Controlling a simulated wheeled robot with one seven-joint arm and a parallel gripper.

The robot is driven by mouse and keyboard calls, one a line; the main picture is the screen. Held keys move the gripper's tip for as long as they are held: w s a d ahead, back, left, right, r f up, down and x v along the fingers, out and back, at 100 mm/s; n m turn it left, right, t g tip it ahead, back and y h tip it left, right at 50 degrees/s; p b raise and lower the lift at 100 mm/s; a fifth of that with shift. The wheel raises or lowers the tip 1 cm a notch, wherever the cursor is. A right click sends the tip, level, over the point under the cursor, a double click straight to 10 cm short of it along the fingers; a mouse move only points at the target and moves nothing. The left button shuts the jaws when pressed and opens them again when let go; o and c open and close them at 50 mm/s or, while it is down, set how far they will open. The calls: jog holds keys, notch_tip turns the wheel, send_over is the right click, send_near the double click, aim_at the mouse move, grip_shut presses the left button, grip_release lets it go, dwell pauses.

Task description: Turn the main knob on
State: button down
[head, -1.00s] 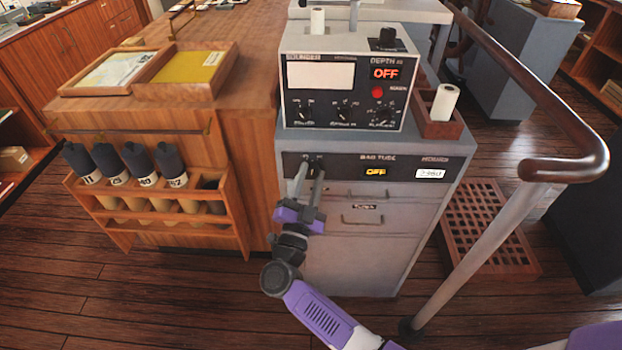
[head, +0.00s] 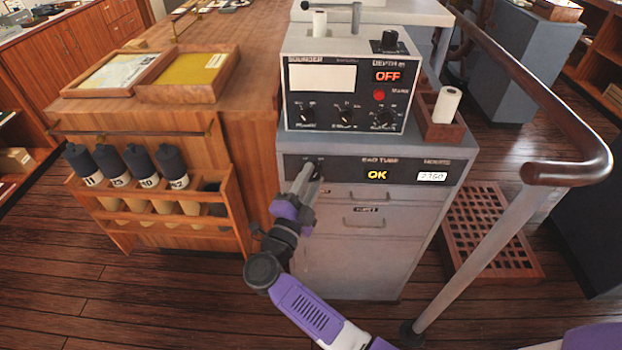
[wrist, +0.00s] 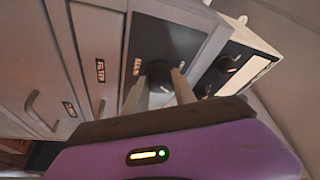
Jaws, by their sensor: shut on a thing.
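The main knob (wrist: 159,72) is a dark round knob on the black lower panel (head: 340,170) of the grey cabinet, beside a label that seems to read MAIN. My gripper (wrist: 163,90) has its two fingers on either side of this knob and is shut on it. In the head view my gripper (head: 312,172) is at the panel's left end, and the fingers mostly hide the knob.
An instrument box (head: 346,85) on the cabinet shows a red OFF and several other knobs. Drawers with handles lie below the panel. A rack of dark-capped tubes (head: 155,200) stands left, and a curved handrail (head: 540,95) rises right.

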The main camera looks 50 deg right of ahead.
jog(key=c, duration=1)
grip_release()
jog(key=shift+c, duration=0.2)
jog(key=b+v, duration=0.1)
jog(key=v, duration=0.6)
jog(key=shift+a, duration=0.4)
